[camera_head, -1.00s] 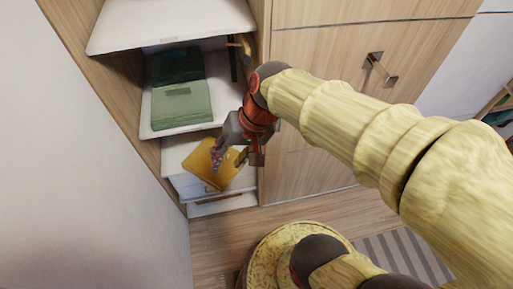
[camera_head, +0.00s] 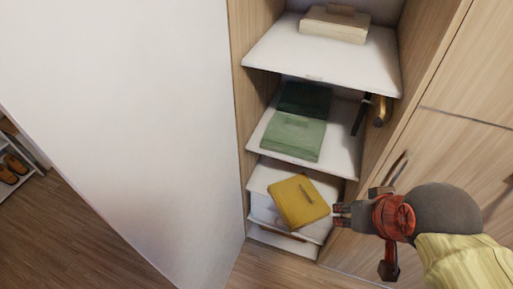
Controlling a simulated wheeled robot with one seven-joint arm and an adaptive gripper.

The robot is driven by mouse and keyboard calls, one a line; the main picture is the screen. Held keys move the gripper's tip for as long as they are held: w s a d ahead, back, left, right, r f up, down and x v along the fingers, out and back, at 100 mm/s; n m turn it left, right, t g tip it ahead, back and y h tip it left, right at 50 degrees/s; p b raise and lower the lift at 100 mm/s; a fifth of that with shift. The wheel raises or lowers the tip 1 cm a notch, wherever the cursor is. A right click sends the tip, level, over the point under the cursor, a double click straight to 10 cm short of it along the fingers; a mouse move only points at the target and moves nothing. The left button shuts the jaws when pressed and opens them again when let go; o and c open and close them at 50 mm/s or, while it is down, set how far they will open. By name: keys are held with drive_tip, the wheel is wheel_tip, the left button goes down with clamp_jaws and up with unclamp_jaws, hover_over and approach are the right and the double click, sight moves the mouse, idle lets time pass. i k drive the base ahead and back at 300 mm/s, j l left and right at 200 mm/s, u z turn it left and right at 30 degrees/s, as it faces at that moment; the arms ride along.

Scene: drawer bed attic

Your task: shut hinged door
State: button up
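A tall white panel (camera_head: 120,110), which looks like the cabinet's hinged door standing open, fills the left of the view. It meets the left side of the open shelves at an angle. Its handle and hinges are not in sight. My gripper (camera_head: 340,214) is at the lower right, in front of the right side of the shelf opening, pointing left. Its two fingertips look apart, with nothing between them. It is clear of the white panel, with the shelf opening between them in the picture.
White shelves (camera_head: 318,65) hold a cream box (camera_head: 334,25), green boxes (camera_head: 293,137) and a yellow folder (camera_head: 299,202). A closed wooden front (camera_head: 440,150) is on the right. Wooden floor (camera_head: 60,240) is clear at lower left; shoes (camera_head: 14,166) stand beyond.

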sight(130, 102)
drive_tip(key=k+j+z, duration=0.1)
drive_tip(key=j, duration=0.3)
drive_tip(key=k+j, duration=0.15)
drive_tip(key=j, duration=0.25)
drive_tip(key=k+j+z, duration=0.15)
drive_tip(key=j, duration=0.2)
drive_tip(key=k+j, duration=0.1)
drive_tip(key=j, duration=0.3)
drive_tip(key=k+j+z, duration=0.15)
drive_tip(key=j, duration=0.2)
drive_tip(key=j+z, duration=0.2)
drive_tip(key=j, duration=0.75)
drive_tip(key=k+j, duration=0.15)
